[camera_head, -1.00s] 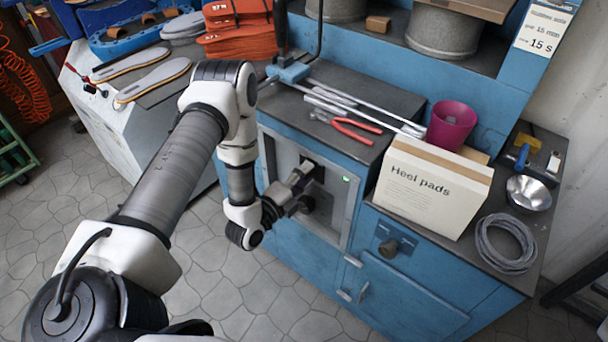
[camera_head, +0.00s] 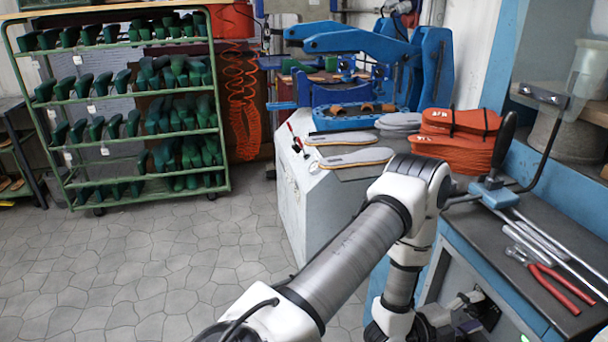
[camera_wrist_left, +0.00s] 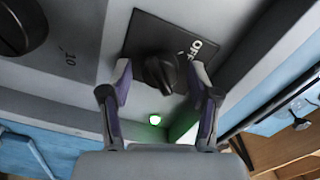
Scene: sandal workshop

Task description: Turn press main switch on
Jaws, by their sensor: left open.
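The press main switch (camera_wrist_left: 163,72) is a black rotary knob on a dark square plate (camera_wrist_left: 150,32) marked OFF, in the left wrist view. My left gripper (camera_wrist_left: 161,80) is open, with one finger on each side of the knob. I cannot tell whether the fingers touch it. A green lamp (camera_wrist_left: 154,120) glows near the switch. In the head view my left gripper (camera_head: 464,304) is at the grey panel (camera_head: 436,280) on the blue cabinet's front, partly behind my arm. My right gripper is not in view.
A larger black knob (camera_wrist_left: 20,25) marked 10 sits beside the switch. Above the panel, the worktop holds red-handled pliers (camera_head: 556,285) and metal rods (camera_head: 540,240). Insoles (camera_head: 348,158) lie on the grey bench. A green rack (camera_head: 130,188) stands far left; the floor between is clear.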

